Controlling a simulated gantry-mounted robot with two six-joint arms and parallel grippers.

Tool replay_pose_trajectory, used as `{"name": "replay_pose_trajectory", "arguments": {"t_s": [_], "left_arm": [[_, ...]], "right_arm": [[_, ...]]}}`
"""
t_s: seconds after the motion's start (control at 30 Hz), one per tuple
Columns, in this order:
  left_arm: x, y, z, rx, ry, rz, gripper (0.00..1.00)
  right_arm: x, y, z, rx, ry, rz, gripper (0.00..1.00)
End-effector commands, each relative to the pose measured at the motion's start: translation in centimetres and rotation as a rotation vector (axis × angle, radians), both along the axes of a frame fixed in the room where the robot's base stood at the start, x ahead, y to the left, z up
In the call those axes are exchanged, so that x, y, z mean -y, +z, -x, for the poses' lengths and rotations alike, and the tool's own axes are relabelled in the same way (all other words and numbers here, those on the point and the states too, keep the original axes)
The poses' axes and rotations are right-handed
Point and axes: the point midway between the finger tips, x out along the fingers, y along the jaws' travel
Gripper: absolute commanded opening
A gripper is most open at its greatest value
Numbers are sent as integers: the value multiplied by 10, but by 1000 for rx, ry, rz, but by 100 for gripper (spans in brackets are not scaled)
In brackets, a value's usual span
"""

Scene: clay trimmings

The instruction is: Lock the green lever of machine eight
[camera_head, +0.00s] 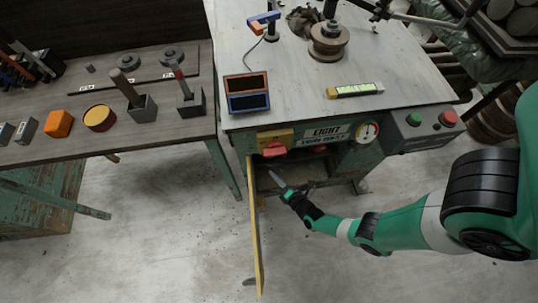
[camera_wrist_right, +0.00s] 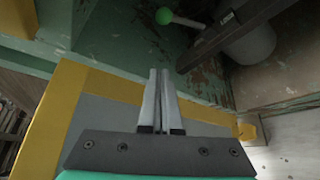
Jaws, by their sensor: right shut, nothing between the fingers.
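Machine eight (camera_head: 326,132) stands at the centre, with its name plate on the front below the worktop. The green lever (camera_wrist_right: 164,17) shows in the right wrist view as a green ball on a pale stem, against worn green metal near the top. I cannot make it out in the head view. My right gripper (camera_head: 274,179) is in front of the open space under the machine. In the right wrist view the right gripper (camera_wrist_right: 160,75) is shut and empty, pointing towards the lever's area but apart from it. My left gripper is not in view.
A yellow-edged door (camera_head: 256,230) stands open just left of my right gripper. A red handle (camera_head: 274,150), a gauge (camera_head: 367,132) and a button box (camera_head: 425,125) sit on the machine's front. A side table (camera_head: 180,130) stands left. Floor to the right is mostly clear.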

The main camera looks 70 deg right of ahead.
Motion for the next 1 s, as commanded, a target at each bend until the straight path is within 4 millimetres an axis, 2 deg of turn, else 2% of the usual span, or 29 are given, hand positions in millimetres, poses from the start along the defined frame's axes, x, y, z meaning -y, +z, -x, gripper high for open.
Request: {"name": "replay_pose_trajectory", "arguments": {"t_s": [0.47,0.5,0.6,1.0], "left_arm": [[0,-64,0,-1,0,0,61],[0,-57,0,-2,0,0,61],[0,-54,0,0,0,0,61],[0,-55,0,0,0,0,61]], "right_arm": [[51,-30,-79,4,-3,2,0],[54,-21,-72,1,-4,1,0],[63,-12,-61,-1,-5,2,0],[73,-4,-50,-1,0,0,0]]}}
